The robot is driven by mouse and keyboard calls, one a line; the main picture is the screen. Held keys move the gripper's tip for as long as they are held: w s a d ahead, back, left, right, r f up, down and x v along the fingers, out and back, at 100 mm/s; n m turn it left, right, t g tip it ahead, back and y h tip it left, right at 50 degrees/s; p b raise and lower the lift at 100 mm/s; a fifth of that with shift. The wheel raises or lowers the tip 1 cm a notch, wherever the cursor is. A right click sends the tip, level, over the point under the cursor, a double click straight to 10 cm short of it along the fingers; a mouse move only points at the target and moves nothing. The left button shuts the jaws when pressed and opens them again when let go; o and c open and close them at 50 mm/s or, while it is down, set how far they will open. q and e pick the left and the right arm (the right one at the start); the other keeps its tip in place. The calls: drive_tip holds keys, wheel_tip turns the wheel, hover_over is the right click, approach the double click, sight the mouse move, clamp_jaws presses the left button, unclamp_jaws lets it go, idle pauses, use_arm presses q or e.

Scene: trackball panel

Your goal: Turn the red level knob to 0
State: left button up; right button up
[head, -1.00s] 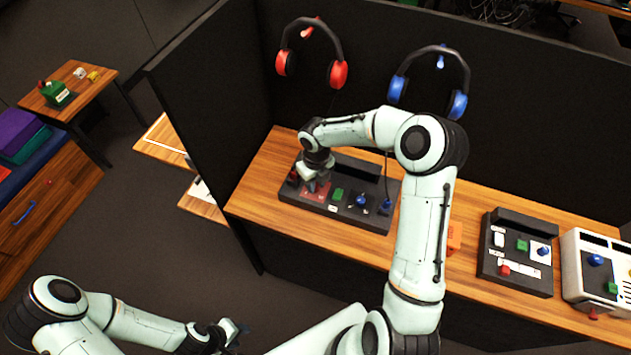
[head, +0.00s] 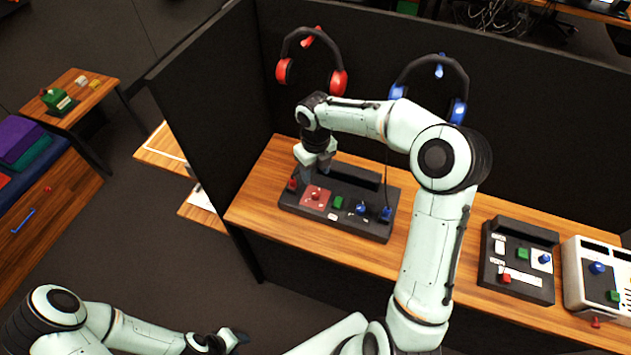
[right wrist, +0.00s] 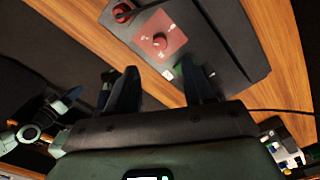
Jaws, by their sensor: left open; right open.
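The red knob (head: 317,194) sits on a red square plate (head: 306,203) with white marks, on the dark panel (head: 345,228). The right wrist view shows the round red knob (right wrist: 159,41) from above; its pointer setting is too small to read. A second red control (head: 292,184) stands at the panel's left end. My right gripper (head: 314,172) is open and empty, above and behind the plate, apart from the knob. Its two fingers (right wrist: 158,80) show spread in the right wrist view, with the knob beyond their tips. My left gripper (head: 238,337) is open, low and away from the table.
The panel also has a green button (head: 338,202), a blue knob (head: 362,208) and a blue control (head: 386,213). Red headphones (head: 312,60) and blue headphones (head: 430,80) hang on the black partition behind. Another dark panel (head: 515,285) and a white device (head: 600,258) stand to the right.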

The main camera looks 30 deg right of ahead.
drive_tip(key=shift+r, duration=1.8)
